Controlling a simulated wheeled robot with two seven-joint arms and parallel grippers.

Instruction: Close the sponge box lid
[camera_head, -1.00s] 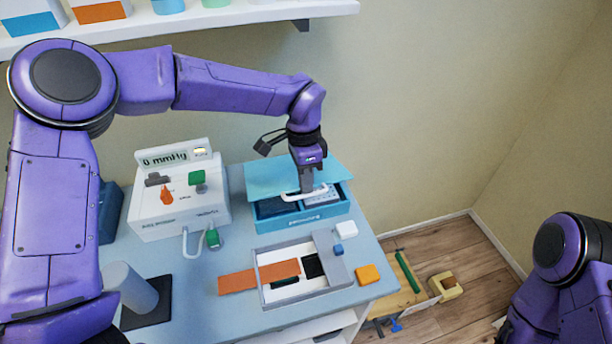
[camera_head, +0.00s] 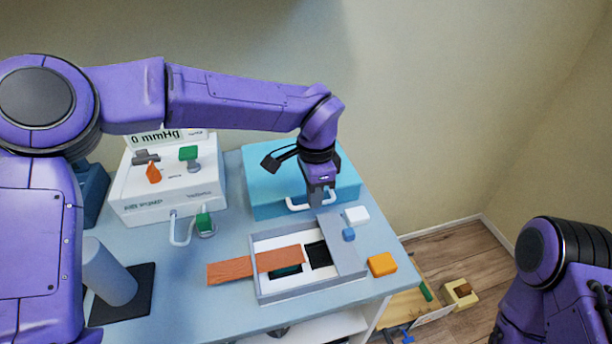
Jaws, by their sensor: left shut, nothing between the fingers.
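The sponge box (camera_head: 268,211) is a teal box at the back right of the blue table. Its light blue lid (camera_head: 262,178) lies flat over the top and the inside is hidden. A white handle (camera_head: 300,206) shows at the lid's front edge. My left gripper (camera_head: 319,203) points down at the front edge of the lid, beside the handle. It is shut with nothing in it; I cannot tell whether it touches the lid. My right arm shows at the lower right, but its gripper is out of view.
A white pump unit (camera_head: 165,190) stands left of the box. In front is a grey tray (camera_head: 310,290) with an orange strip (camera_head: 240,268). An orange block (camera_head: 381,264), a white block (camera_head: 357,214) and a grey cylinder (camera_head: 108,275) are nearby.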

